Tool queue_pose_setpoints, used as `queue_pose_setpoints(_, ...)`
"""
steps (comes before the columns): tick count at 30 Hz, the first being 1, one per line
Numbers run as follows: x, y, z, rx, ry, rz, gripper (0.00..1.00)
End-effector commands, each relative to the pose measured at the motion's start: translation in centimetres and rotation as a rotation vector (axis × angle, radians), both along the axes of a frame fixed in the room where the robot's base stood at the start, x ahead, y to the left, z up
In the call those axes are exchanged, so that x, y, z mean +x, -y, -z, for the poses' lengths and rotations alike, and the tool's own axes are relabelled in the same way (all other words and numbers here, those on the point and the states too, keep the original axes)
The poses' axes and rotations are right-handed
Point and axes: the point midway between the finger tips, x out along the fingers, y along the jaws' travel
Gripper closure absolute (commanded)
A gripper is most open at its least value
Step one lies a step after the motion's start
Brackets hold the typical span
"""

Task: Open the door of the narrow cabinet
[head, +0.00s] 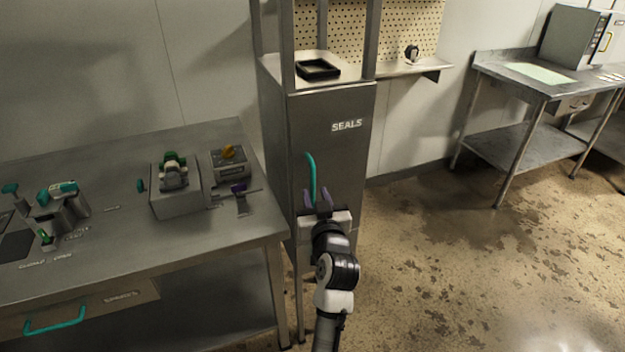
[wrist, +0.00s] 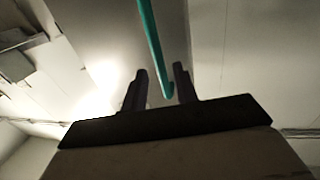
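The narrow cabinet (head: 345,150) is a tall grey metal unit lettered "SEALS", and its door looks shut. A teal vertical bar handle (head: 312,180) is on the left part of the door. My gripper (head: 318,196) is at the lower end of the handle, its two purple-grey fingers pointing up. In the wrist view my gripper (wrist: 160,85) has its fingers spread apart, with the teal handle (wrist: 154,45) reaching down between them. Clear gaps show beside the handle, and I cannot see either finger touching it.
A steel workbench (head: 120,225) with several fixtures stands close on the cabinet's left. A black tray (head: 318,69) sits on the cabinet top. A wall shelf (head: 405,69) is at its right. The floor (head: 440,260) to the right is open, up to a far steel table (head: 545,88).

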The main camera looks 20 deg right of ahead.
Motion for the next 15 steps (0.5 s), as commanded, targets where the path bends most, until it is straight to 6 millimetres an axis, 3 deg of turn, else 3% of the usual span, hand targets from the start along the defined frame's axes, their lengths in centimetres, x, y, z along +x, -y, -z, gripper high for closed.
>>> queue_pose_setpoints(6, 3.4, 0.5, -0.2, 0.000, 0.000, 0.000, 0.71)
queue_pose_setpoints(15, 4.6, 0.7, 0.0, -0.001, 0.001, 0.001, 0.71)
